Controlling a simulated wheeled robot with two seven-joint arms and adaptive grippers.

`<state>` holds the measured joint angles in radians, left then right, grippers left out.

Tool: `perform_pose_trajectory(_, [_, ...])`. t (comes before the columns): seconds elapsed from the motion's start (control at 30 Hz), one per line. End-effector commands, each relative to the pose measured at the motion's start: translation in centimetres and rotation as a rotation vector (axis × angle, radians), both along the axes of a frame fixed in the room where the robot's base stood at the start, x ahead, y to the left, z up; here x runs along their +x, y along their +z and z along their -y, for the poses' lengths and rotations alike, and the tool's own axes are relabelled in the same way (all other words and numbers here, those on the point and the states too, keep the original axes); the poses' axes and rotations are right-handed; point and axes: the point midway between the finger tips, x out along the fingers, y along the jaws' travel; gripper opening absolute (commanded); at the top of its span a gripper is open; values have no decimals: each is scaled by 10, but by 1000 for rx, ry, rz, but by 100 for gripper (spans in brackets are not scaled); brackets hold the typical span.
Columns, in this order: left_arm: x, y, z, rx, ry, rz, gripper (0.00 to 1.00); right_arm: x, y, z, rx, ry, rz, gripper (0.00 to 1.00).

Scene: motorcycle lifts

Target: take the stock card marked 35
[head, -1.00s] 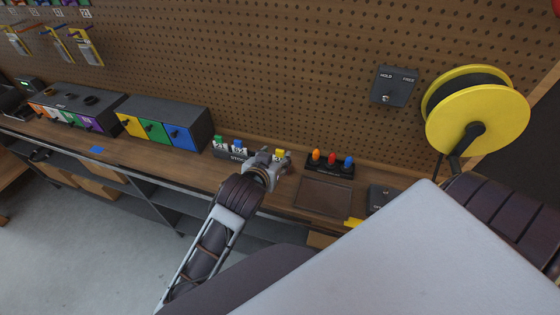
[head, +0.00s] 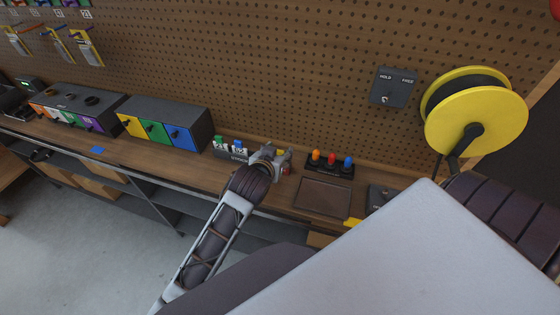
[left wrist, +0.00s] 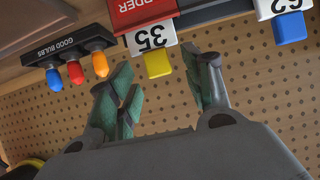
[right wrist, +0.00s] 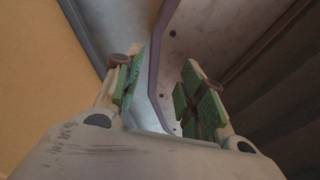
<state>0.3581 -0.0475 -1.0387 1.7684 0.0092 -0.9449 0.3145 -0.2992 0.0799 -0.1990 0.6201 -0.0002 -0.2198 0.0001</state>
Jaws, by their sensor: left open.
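The stock card marked 35 (left wrist: 152,38) shows upside down in the left wrist view, with a white label and a yellow end. It stands in a red holder (left wrist: 140,12) with partly visible lettering. My left gripper (left wrist: 163,85) is open, with its fingers to either side of the card's yellow end; nothing is held. In the head view the left gripper (head: 270,160) is over the bench and hides most of the card. My right gripper (right wrist: 165,88) is open and empty in the right wrist view, away from the card.
A card marked 62 (left wrist: 284,8) with a blue end stands beside it in a grey holder. Colored bulbs (head: 332,160) stand in a black rack to the right. A brown tray (head: 323,196) lies in front of them. A drawer box (head: 165,122) is to the left.

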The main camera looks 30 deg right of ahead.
Motion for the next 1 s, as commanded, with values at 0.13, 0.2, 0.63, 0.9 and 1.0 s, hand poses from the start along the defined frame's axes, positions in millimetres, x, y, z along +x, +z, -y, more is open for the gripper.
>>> perform_pose_trajectory(0.13, [2,-2,2,0,0,0,50,0,0,4,-4,2,0,40])
perform_pose_trajectory(0.2, [2,-2,3,0,0,0,50,0,0,6,-7,2,-1,40])
perform_pose_trajectory(0.63, [2,-2,2,0,0,0,42,-1,0,6,-7,3,-1,40])
perform_pose_trajectory(0.9, [2,-2,2,0,0,0,8,-1,0,-4,4,-1,-1,40])
perform_pose_trajectory(1.0, [2,-2,2,0,0,0,8,-1,0,-7,7,-1,-1,40])
